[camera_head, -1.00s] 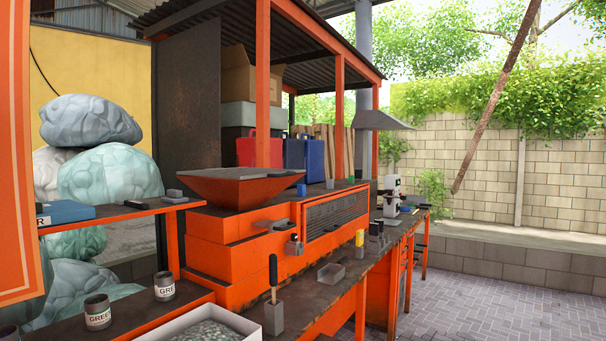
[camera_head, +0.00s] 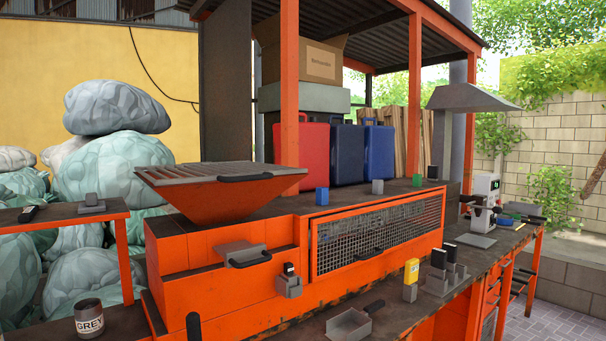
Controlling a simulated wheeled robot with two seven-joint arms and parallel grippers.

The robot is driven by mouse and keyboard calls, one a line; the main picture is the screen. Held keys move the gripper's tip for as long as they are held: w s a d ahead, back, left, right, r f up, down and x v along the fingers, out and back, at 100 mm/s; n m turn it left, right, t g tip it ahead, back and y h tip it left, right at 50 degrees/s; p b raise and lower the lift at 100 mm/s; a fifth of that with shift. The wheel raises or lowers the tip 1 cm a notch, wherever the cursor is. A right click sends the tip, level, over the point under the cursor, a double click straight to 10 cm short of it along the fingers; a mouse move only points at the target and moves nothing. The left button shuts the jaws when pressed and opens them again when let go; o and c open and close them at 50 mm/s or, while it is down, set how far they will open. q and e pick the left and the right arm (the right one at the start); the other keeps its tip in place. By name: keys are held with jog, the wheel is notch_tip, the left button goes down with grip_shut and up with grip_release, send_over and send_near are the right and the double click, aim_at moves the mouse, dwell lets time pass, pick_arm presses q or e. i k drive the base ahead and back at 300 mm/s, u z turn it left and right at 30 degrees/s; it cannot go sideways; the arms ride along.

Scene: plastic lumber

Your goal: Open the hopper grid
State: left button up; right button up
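The hopper (camera_head: 228,197) is an orange funnel on top of the orange machine. The hopper grid (camera_head: 205,172), a grey slatted panel, lies flat across the hopper's top opening and looks closed. Neither of my grippers is in the head view.
A mesh guard (camera_head: 375,240) with a dark handle covers the machine's front. A scoop (camera_head: 350,322), a yellow-topped block (camera_head: 411,280) and small grey holders stand on the bench before it. A side shelf (camera_head: 60,229) is at left. Full bags are piled behind it.

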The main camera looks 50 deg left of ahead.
aim_at(232, 172)
jog(key=i, duration=1.05)
jog(key=u, duration=2.2)
